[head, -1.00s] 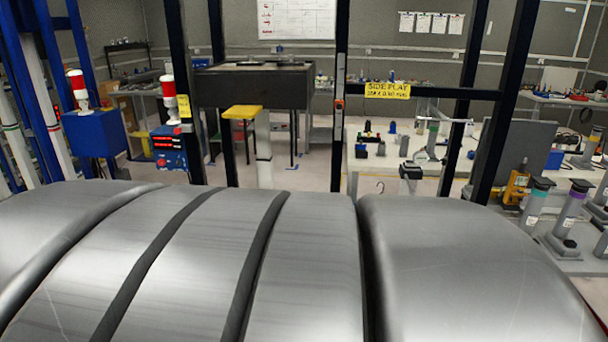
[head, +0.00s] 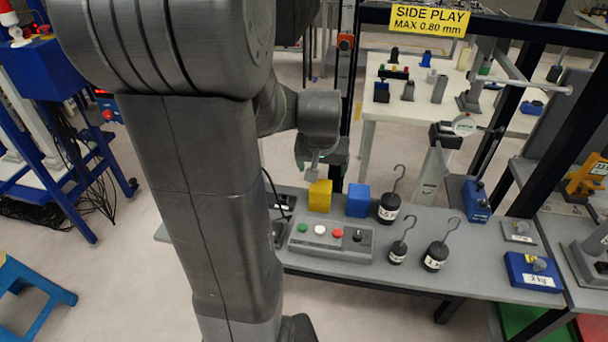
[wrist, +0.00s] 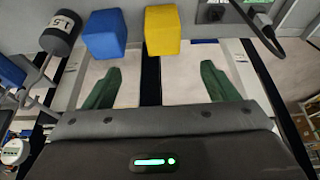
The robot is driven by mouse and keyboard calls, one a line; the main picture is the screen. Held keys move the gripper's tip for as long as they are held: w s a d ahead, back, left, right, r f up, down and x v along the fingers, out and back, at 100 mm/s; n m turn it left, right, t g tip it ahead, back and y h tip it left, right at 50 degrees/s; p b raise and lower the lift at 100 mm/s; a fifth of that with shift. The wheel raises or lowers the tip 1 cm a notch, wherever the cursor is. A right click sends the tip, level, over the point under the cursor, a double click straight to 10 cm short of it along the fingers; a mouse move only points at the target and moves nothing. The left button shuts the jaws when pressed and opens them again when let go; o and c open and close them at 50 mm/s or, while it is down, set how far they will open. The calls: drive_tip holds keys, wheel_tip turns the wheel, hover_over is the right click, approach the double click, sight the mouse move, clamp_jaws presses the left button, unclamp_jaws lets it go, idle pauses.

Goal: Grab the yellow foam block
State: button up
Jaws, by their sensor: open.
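The yellow foam block (head: 320,196) stands upright on the grey bench, beside the blue block (head: 358,200). In the wrist view the yellow block (wrist: 162,30) is at the top centre, with the blue block (wrist: 104,34) to its left and a small gap between them. My gripper (head: 320,178) is just behind and above the yellow block in the head view, partly hidden by my arm. In the wrist view my gripper (wrist: 158,80) is open, its two green fingers spread apart and empty. The yellow block lies beyond the fingertips, roughly in line with the space between them.
A grey button box (head: 330,241) sits in front of the blocks. Hooked black weights (head: 389,208) stand to the right. A black post (head: 345,90) rises behind the bench. A dark device with a cable (head: 280,203) is left of the yellow block.

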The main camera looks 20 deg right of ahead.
sight(321, 186)
drive_tip(key=x, duration=0.8)
drive_tip(key=shift+w, duration=0.1)
drive_tip(key=shift+a+x, duration=0.2)
drive_tip(key=shift+x, duration=2.6)
drive_tip(key=shift+w, duration=0.15)
drive_tip(key=c, duration=1.1)
drive_tip(key=shift+r, duration=0.1)
